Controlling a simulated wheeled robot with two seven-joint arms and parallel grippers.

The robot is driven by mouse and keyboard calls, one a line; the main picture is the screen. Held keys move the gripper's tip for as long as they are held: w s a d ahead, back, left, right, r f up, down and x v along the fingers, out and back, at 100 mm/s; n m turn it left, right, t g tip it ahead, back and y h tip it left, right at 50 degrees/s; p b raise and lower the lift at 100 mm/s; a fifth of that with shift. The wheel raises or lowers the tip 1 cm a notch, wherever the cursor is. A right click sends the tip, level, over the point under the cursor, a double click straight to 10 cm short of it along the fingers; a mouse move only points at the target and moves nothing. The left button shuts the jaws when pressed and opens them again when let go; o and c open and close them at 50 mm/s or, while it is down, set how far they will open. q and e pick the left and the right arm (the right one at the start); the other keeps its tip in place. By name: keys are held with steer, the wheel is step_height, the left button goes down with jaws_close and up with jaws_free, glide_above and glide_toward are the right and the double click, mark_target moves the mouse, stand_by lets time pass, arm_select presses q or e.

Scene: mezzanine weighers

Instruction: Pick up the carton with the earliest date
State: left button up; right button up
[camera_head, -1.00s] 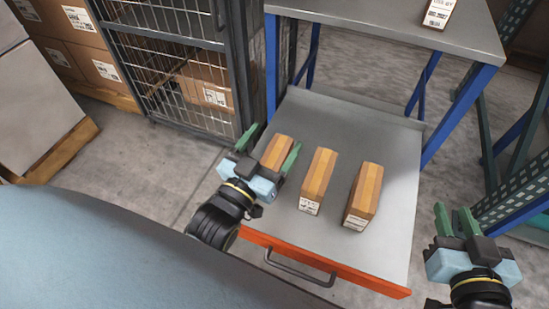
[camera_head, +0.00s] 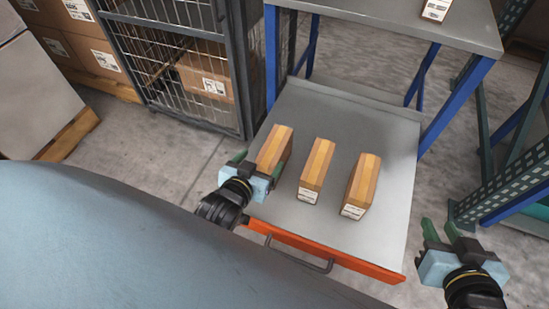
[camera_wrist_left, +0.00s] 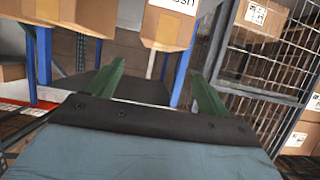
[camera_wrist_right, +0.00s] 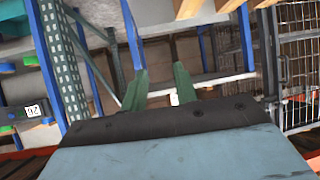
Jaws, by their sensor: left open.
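Three upright wood-brown cartons stand in a row in the open drawer: the left carton (camera_head: 274,148), the middle carton (camera_head: 317,165) and the right carton (camera_head: 361,180). White labels show on the near ends of the middle and right cartons, too small to read. The left carton's near end is hidden by my left gripper (camera_head: 259,164). That gripper is open at the near end of the left carton, one finger to each side. In the left wrist view a carton (camera_wrist_left: 168,28) with a partly cut-off label shows beyond the fingers. My right gripper (camera_head: 439,228) is open and empty, right of the drawer.
The grey drawer (camera_head: 270,212) has an orange front (camera_head: 345,256) with a handle. A grey bench (camera_head: 390,22) on blue legs stands behind it, with a white labelled item (camera_head: 436,10) on top. A wire cage (camera_head: 165,75) stands left; a green perforated rack post stands right.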

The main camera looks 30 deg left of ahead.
mark_target(273, 147)
arm_select(q)
steer(key=b+x, duration=0.1)
steer(key=x, duration=0.2)
steer(key=shift+w+f+b, duration=0.2)
steer(key=shift+w+b, duration=0.1)
steer(key=shift+w, duration=0.1)
steer(key=b+x, duration=0.2)
steer(key=x, duration=0.1)
steer(key=shift+f+b, duration=0.3)
steer(key=shift+f, duration=0.1)
steer(key=shift+w+f+b, duration=0.25)
steer(key=shift+w+b, duration=0.15)
steer(key=shift+w, duration=0.4)
arm_select(e)
steer(key=a+r+t+y, duration=0.3)
steer(key=r+t, duration=0.9)
steer(key=r, duration=0.4)
steer(key=shift+r+t+y, duration=0.25)
steer(key=shift+t+y, duration=0.05)
steer(key=shift+y, duration=0.4)
steer(key=shift+w, duration=0.1)
arm_select(q)
steer(key=c, duration=1.6)
steer(key=shift+r, duration=0.1)
jaws_close()
steer(key=shift+r, duration=0.1)
